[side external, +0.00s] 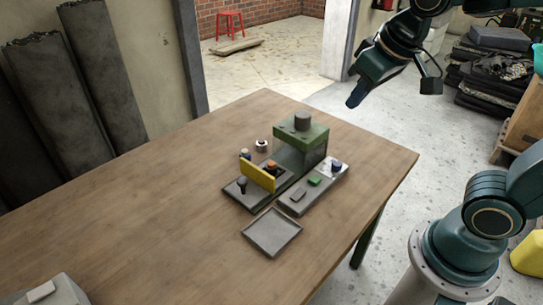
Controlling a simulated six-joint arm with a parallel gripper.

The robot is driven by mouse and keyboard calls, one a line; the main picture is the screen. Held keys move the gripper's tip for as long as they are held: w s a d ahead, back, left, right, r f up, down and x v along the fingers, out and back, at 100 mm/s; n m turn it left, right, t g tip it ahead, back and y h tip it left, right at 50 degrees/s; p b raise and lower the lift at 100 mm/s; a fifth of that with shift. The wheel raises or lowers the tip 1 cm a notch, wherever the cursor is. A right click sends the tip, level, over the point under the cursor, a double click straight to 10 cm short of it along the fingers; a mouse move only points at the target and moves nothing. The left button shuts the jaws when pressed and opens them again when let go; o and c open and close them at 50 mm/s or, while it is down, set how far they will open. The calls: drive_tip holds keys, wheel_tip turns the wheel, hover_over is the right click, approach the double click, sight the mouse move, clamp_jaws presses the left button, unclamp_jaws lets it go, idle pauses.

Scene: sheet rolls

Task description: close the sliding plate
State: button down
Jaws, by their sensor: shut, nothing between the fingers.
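A small device stands on the wooden table (150,215), with a green box (300,138) at its back. A yellow upright plate (258,178) stands on its left grey base, in front of an orange-topped knob (272,166). It looks like the sliding plate, but I cannot tell for sure, nor how far open it is. My gripper (355,98) is shut and empty, in the air to the upper right of the device, well apart from it.
A shallow grey tray (271,233) lies in front of the device. A small round white-and-black thing (262,145) stands behind left. The table's left part is mostly clear.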

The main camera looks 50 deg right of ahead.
drive_tip(key=w+a+f+h, duration=0.1)
drive_tip(key=w+a+f, duration=0.15)
drive_tip(key=w, duration=0.65)
drive_tip(key=h, duration=0.4)
hover_over(231, 189)
drive_tip(key=s+a, duration=0.4)
drive_tip(key=a, duration=0.1)
wheel_tip(231, 189, down, 22)
drive_tip(key=shift+w+d+f, duration=0.1)
drive_tip(key=shift+w+d, duration=0.05)
drive_tip(key=shift+d+f, duration=0.1)
drive_tip(key=x, duration=0.9)
drive_tip(key=shift+d+f, duration=0.2)
drive_tip(key=shift+f, duration=0.05)
drive_tip(key=d, duration=0.2)
drive_tip(key=shift+d, duration=1.05)
